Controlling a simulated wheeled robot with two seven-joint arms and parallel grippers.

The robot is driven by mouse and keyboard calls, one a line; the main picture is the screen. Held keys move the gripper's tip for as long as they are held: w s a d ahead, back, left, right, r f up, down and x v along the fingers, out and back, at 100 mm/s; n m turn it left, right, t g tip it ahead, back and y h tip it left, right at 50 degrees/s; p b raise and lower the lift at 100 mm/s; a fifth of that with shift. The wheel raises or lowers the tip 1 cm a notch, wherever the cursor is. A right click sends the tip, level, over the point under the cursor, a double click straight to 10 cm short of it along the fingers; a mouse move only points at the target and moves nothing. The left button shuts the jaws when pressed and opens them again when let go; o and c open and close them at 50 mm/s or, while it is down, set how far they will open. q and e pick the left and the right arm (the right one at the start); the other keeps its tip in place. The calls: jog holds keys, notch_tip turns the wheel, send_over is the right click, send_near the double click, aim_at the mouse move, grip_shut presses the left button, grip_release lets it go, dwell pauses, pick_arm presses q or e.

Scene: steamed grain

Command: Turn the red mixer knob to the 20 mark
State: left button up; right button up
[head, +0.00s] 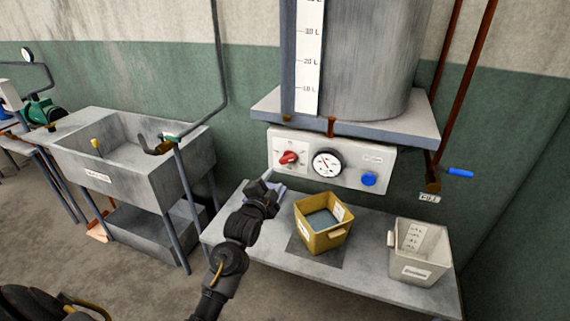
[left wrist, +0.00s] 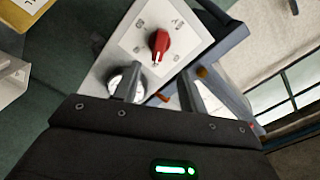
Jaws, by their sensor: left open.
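The red mixer knob (head: 288,158) sits at the left end of a pale panel (head: 350,180) under the tank shelf. In the left wrist view the red knob (left wrist: 159,43) is on a white plate with small marks around it, too small to read. My left gripper (head: 265,187) is below and left of the knob in the head view, apart from it. In the left wrist view its two fingers (left wrist: 160,92) are spread with nothing between them, and the knob lies beyond the tips. My right gripper is not in view.
A dial gauge (head: 327,163) and a blue knob (head: 369,179) share the panel. Below, a table (head: 375,260) holds a yellow bin (head: 323,238) and a white bin (head: 420,250). A grey sink (head: 125,160) stands left. The tank shelf (head: 350,125) overhangs the panel.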

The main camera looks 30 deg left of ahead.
aim_at(287, 161)
pick_arm(q)
jog(key=w, duration=0.3)
jog(key=w+p, duration=0.1)
jog(key=w, duration=0.2)
jog(key=w+a+p, duration=0.1)
jog(key=w, duration=0.1)
jog(key=shift+w, duration=1.35)
jog(key=shift+c, duration=0.4)
grip_shut()
jog(key=shift+n, duration=0.4)
jog(key=n+p, duration=0.1)
jog(key=n, duration=0.4)
jog(key=shift+n, duration=0.3)
jog(key=n, duration=0.5)
jog(key=shift+n+p, duration=0.3)
